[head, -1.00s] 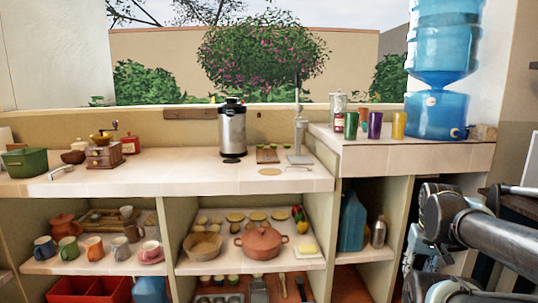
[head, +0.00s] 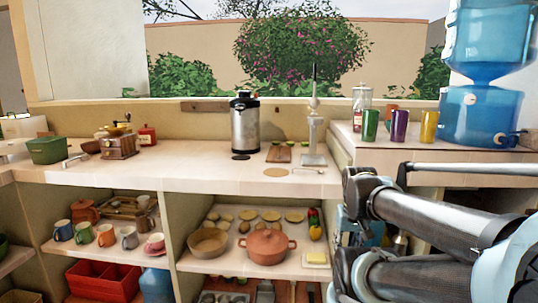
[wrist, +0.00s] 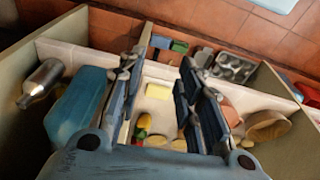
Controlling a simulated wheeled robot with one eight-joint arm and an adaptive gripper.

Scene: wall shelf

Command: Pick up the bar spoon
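A thin pale utensil (head: 308,170) lies on the countertop, right of a round tan disc (head: 276,172) and in front of the lever press (head: 313,140). It may be the bar spoon, but it is too small to tell. It does not show in the wrist view. In the wrist view my gripper (wrist: 162,62) has its two dark blue fingers apart with nothing held between them. Behind the fingers is the lower shelf. In the head view my arm fills the lower right, and its end is hard to make out.
A steel urn (head: 244,127) stands beside a board (head: 280,154). Green (head: 370,125), purple (head: 399,125) and yellow (head: 429,126) cups and a water dispenser (head: 480,115) stand on the raised counter at right. A terracotta pot (head: 266,246) and a blue jug (wrist: 78,105) are on lower shelves.

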